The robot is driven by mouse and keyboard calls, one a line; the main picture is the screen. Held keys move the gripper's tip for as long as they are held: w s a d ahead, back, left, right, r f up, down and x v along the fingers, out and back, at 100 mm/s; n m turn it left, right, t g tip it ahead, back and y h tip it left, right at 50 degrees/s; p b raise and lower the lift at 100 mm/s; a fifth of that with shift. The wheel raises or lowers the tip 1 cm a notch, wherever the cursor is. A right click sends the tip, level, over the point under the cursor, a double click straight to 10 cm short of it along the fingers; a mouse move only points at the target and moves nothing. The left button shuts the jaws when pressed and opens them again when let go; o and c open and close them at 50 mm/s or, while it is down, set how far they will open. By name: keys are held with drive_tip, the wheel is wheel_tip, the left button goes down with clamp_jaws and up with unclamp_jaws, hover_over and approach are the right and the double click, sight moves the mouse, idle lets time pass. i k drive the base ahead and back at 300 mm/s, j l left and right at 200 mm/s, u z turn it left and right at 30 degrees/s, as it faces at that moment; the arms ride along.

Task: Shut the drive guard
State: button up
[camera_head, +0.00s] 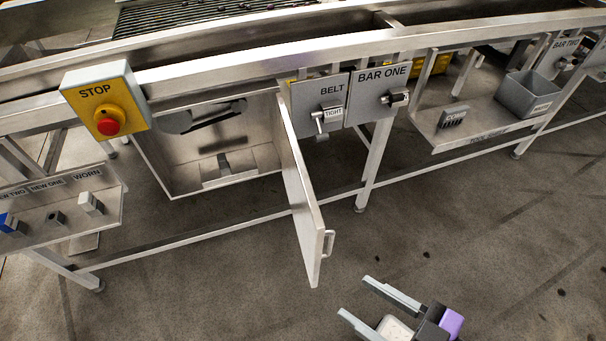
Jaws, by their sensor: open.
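The drive guard (303,200) is a flat metal door, hinged at the right side of an open metal drive box (183,173). It stands swung out toward me, at a wide angle to the box's opening. A small bar handle (329,243) sits on the right-hand face of the door, near its free edge. Inside the box, a dark belt and pulley show. My gripper (354,298) is open at the bottom of the picture, to the right of and below the door. It is empty and apart from the handle.
A yellow STOP box with a red button (108,122) is left of the drive box. BELT (322,105) and BAR ONE (380,95) lever panels are right of the hinge. A tool shelf (480,125) holds a grey bin (530,95). A lower rail (200,232) runs along the frame. Floor in front is clear.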

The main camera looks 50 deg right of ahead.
sight(309, 226)
drive_tip(key=k+l, duration=0.75)
drive_tip(key=l, duration=0.2)
